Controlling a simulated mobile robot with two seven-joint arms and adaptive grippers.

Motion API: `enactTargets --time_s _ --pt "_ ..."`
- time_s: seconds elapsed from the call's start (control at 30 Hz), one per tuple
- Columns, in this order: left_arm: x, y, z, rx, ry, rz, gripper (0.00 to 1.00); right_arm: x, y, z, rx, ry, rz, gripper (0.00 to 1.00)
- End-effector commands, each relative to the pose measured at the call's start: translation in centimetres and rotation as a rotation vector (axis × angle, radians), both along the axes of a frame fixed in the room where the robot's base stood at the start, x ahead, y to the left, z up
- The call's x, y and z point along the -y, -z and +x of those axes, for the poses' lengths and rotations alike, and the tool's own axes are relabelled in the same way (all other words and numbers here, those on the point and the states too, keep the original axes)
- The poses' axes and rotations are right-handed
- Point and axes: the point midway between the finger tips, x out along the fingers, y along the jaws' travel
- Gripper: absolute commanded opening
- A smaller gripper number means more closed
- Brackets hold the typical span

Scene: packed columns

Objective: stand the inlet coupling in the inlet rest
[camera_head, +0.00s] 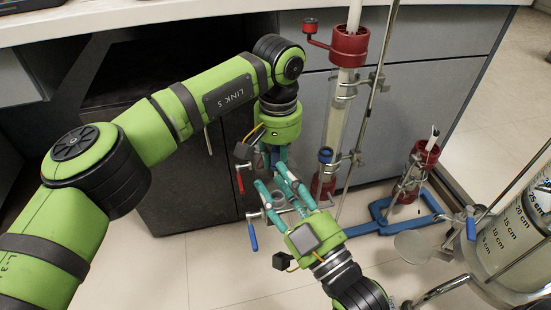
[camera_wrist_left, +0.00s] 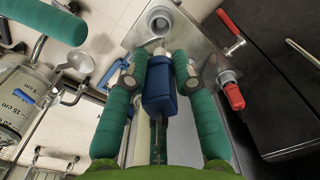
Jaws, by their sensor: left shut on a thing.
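My left gripper (camera_head: 275,158) reaches down from the left arm. In the left wrist view its green fingers (camera_wrist_left: 158,85) are shut on a blue-bodied part with a pale tip, which I take as the inlet coupling (camera_wrist_left: 157,92). The head view mostly hides it behind the gripper. I cannot tell which is the inlet rest. My right gripper (camera_head: 270,176) looks open and empty, its teal fingers close to the left gripper.
A tall glass column with a red cap (camera_head: 350,46) stands in a clamp on the right. A blue stand base (camera_head: 378,222) and another red-ended column (camera_head: 425,153) are beside it. A graduated glass vessel (camera_head: 512,240) stands at far right. A red-handled valve (camera_wrist_left: 233,96) is close to the second ring.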

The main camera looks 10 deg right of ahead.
Motion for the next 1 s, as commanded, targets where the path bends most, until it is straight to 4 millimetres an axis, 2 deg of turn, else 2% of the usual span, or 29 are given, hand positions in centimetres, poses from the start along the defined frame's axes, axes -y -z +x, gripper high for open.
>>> enactTargets --time_s 0.6,1.0 --pt "0.0 5.0 0.0 0.0 -0.004 0.001 0.0 0.0 0.0 0.0 0.0 0.0 0.0 0.4" --pt "0.0 5.8 0.0 0.0 -0.004 0.0 0.0 0.0 0.0 0.0 0.0 0.0 0.0 0.4"
